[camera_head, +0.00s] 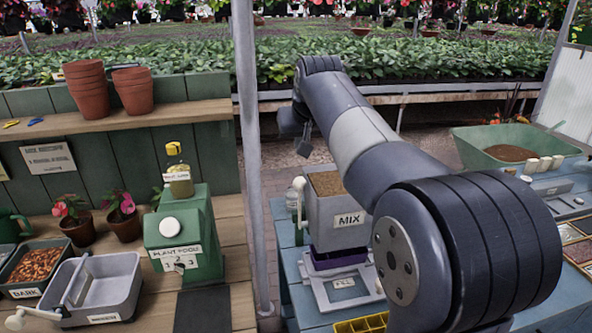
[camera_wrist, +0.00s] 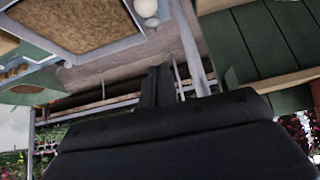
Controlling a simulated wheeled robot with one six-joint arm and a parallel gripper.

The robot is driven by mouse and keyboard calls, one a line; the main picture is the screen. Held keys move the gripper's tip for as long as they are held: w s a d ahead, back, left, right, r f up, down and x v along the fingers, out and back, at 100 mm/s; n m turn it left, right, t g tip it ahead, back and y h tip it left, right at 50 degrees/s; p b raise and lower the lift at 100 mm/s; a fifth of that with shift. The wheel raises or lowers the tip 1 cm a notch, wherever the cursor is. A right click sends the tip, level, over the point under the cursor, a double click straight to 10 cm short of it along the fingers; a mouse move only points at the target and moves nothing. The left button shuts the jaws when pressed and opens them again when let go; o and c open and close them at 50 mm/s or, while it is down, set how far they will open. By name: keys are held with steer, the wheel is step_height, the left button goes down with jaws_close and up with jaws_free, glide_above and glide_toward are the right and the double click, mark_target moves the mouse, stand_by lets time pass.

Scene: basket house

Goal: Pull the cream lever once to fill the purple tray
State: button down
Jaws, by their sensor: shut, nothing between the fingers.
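The cream lever (camera_head: 299,186) with a round knob is on the left side of a grey hopper (camera_head: 348,220) labelled MIX and filled with brown soil. The purple tray (camera_head: 340,258) sits under the hopper, partly hidden by my arm and the hopper; its inside cannot be seen. My gripper (camera_head: 304,146) is up in the air beyond and above the lever, apart from it, shut and empty. In the wrist view the shut fingers (camera_wrist: 160,82) point toward the hopper side, with the cream knob (camera_wrist: 146,8) at the top edge beside the soil.
A metal post (camera_head: 247,150) stands left of the hopper. The left bench holds a green plant-food dispenser (camera_head: 182,235), grey bin (camera_head: 98,285) and potted flowers. A yellow seed tray (camera_head: 362,324) lies in front.

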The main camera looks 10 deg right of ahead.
steer(key=shift+f, duration=0.1)
steer(key=x, duration=1)
steer(key=s, duration=0.2)
steer(key=s+f, duration=0.1)
steer(key=s, duration=0.1)
steer(key=shift+a, duration=0.1)
steer(key=shift+f, duration=0.15)
